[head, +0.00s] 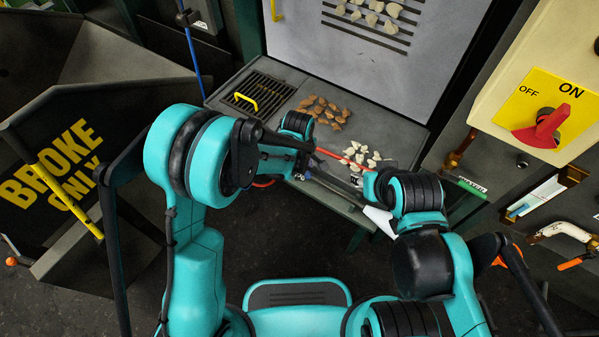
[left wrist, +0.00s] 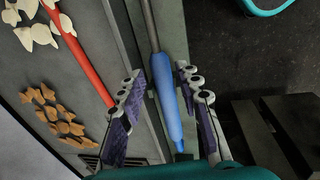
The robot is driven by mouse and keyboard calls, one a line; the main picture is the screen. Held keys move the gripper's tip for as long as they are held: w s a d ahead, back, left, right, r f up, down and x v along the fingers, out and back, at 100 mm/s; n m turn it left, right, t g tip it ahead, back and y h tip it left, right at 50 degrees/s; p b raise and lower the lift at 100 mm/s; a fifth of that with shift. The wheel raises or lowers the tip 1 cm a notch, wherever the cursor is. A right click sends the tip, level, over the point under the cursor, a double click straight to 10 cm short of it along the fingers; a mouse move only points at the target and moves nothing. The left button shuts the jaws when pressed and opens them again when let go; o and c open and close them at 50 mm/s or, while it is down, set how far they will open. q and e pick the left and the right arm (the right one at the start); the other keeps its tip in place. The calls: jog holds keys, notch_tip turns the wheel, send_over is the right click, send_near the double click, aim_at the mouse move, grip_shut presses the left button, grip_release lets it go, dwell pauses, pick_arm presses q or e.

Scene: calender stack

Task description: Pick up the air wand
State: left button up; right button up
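The air wand (left wrist: 167,95) appears to be the tool with a blue handle and thin grey rod in the left wrist view. Its handle lies lengthwise between the fingers of my left gripper (left wrist: 158,75). The fingers are apart, one on each side, with gaps to the handle. In the head view my left gripper (head: 301,165) is low at the bench's front edge, mostly hidden by my arm. My right gripper (head: 360,190) is near the bench's right front; its fingers are not clear.
A red rod (left wrist: 83,62) lies on the bench beside brown chips (left wrist: 55,116) and pale chips (left wrist: 32,25). The bench (head: 345,95) has a grate with a yellow handle (head: 246,101). A dark "BROKE ONLY" bin (head: 30,140) stands left, a switch panel (head: 545,110) right.

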aim_at(306, 172)
pick_arm(q)
jog(key=f, duration=0.2)
jog(key=f+b, duration=0.1)
jog(key=shift+w+d+f, duration=0.15)
jog(key=shift+w+f, duration=0.05)
jog(key=shift+w, duration=0.05)
jog(key=shift+r, duration=0.15)
grip_shut()
notch_tip(306, 172, up, 10)
jog(key=p, duration=0.4)
